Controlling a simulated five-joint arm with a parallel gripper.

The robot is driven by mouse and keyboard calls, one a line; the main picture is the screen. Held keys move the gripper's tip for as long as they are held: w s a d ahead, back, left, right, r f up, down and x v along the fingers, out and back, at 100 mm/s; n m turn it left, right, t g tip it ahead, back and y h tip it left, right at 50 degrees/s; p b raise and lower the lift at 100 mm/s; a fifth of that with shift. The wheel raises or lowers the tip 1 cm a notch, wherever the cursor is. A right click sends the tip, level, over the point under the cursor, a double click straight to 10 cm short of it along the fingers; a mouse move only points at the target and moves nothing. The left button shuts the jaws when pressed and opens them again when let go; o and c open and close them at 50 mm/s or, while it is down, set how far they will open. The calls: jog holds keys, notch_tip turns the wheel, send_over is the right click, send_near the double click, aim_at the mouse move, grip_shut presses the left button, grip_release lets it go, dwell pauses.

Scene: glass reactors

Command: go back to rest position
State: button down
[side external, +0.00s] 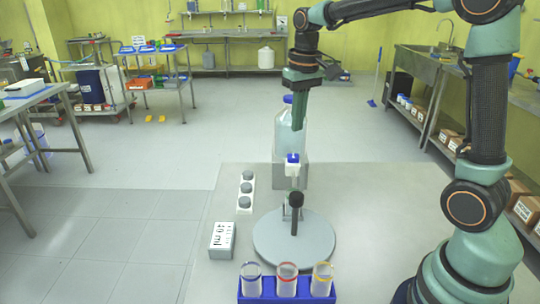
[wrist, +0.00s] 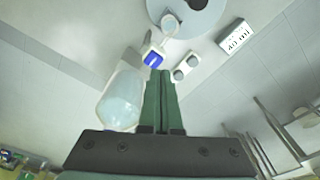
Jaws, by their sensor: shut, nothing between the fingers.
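My gripper (side external: 298,116) is green, points downward and is shut with nothing between its fingers. In the side external view it is raised above the table, in front of the upper part of a clear bottle (side external: 290,142) with a blue cap. In the wrist view the closed fingers (wrist: 160,90) run up the middle, and the bottle (wrist: 121,100) shows to their left. Whether the fingers touch the bottle cannot be told. A small blue-and-white part (side external: 293,160) stands below the gripper, above a round grey plate (side external: 262,243).
A blue rack (side external: 287,296) with three ringed glass vessels stands at the table's front. The table's right part (side external: 375,205) is clear beside my arm.

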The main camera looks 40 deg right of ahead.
jog(key=s+a+n+t, duration=0.2)
jog(key=s+a+t, duration=0.2)
jog(key=s, duration=0.9)
jog(key=shift+a+n+t, duration=0.3)
jog(key=shift+a, duration=0.8)
jog(key=w+d+r+m+g, duration=0.2)
jog(key=w+d+r+g, duration=0.1)
jog(key=w, duration=0.5)
jog(key=w+d+f+m+g, duration=0.1)
jog(key=w+d+f+g, duration=0.3)
jog(key=w, duration=0.3)
jog(key=shift+t, duration=0.7)
jog(key=shift+w+d+f, duration=0.1)
jog(key=shift+d+f, duration=0.1)
jog(key=shift+f, duration=1.3)
jog(key=shift+w+d+f, duration=0.1)
jog(key=shift+d+f, duration=0.1)
jog(key=shift+f, duration=1.25)
jog(key=shift+s+f, duration=0.1)
jog(key=shift+f, duration=0.1)
